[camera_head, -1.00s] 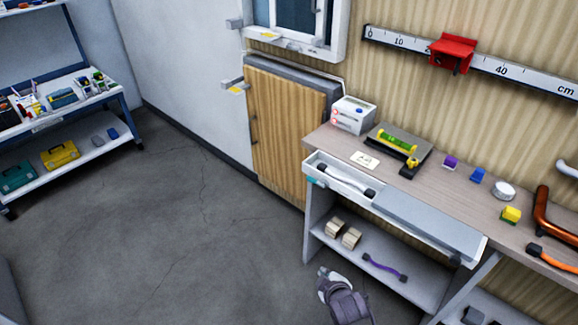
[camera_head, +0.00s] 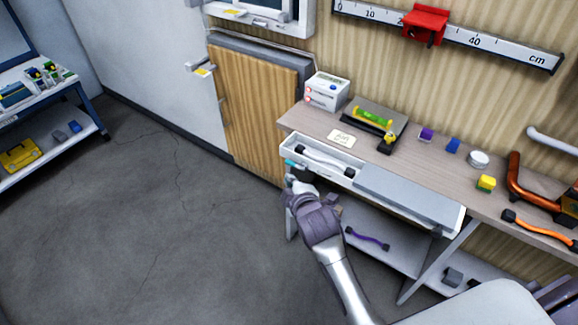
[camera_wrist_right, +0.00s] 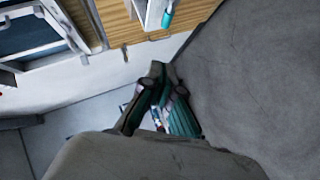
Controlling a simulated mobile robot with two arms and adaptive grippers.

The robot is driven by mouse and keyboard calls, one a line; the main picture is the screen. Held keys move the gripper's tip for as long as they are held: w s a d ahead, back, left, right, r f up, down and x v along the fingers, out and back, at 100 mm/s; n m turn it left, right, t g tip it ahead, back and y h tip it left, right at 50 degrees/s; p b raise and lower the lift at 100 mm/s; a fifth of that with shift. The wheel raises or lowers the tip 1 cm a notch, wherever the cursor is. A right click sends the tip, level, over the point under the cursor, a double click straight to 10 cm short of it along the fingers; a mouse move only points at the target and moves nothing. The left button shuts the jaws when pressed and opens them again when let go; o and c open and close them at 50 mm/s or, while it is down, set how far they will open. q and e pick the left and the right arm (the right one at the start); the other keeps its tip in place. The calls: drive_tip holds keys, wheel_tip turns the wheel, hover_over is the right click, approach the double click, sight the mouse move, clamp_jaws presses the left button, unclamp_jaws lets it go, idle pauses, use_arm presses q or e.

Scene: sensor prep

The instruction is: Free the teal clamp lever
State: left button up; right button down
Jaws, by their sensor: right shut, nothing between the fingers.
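The teal clamp lever (camera_head: 291,163) is a small piece at the left front end of the long white tray (camera_head: 345,168) along the bench's front edge. In the right wrist view, the teal lever (camera_wrist_right: 168,19) shows at the top, beyond the fingers and apart from them. My right gripper (camera_head: 300,186) is just below and in front of that tray end in the head view, shut and empty; whether it touches anything there is hard to tell. Its fingers (camera_wrist_right: 168,80) are close together in the right wrist view. My left gripper is not in view.
The tray holds a white-and-black handle (camera_head: 325,160) and a grey cover (camera_head: 408,197). My arm partly hides the shelf below, where a purple handle (camera_head: 367,239) lies. A wooden cabinet door (camera_head: 255,115) stands left of the bench. The floor (camera_head: 150,230) on the left is clear.

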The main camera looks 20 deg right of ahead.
approach(287, 162)
drive_tip(key=w+a, duration=0.3)
drive_tip(key=w, duration=0.1)
drive_tip(key=w+d+f, duration=0.1)
drive_tip(key=d+f, duration=0.1)
drive_tip(key=d, duration=0.1)
drive_tip(key=shift+w+f+p, duration=0.25)
drive_tip(key=shift+w+p, duration=0.1)
drive_tip(key=shift+w, duration=0.05)
drive_tip(key=shift+d, duration=0.1)
